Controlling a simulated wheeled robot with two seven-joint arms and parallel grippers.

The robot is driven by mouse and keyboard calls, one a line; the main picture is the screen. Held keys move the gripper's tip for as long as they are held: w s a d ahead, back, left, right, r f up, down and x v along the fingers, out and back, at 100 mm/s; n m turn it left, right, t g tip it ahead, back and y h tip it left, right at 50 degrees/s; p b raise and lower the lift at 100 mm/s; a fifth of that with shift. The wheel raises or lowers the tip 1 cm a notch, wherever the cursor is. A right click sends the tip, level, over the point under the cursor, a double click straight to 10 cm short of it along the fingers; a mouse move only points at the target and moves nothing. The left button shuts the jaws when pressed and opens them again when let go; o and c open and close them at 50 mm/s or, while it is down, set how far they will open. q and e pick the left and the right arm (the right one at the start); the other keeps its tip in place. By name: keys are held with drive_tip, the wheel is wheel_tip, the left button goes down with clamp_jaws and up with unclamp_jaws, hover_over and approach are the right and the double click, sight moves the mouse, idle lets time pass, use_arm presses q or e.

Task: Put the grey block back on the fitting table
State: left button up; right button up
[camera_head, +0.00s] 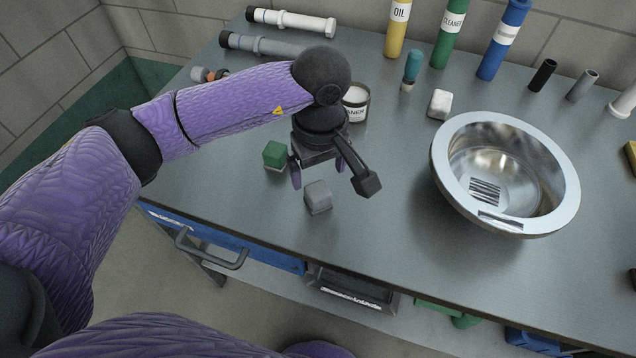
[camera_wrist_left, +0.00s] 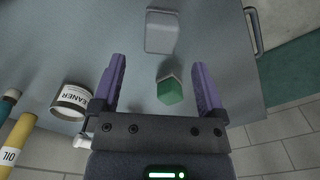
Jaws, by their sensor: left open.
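The grey block (camera_head: 318,197) rests on the grey fitting table (camera_head: 400,215), near its front edge. My left gripper (camera_head: 320,167) is open and empty above the table, just behind the block in the head view. In the left wrist view the grey block (camera_wrist_left: 160,32) lies beyond the open fingertips (camera_wrist_left: 158,64), apart from both fingers. My right gripper is not in view.
A white tin (camera_head: 356,104) stands behind. A metal sink bowl (camera_head: 440,160) is at right. Bottles and pipes line the back.

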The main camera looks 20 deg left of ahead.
sight(319, 190)
use_arm(q)
wheel_tip(319, 190, up, 5)
drive_tip(key=shift+f, duration=0.2)
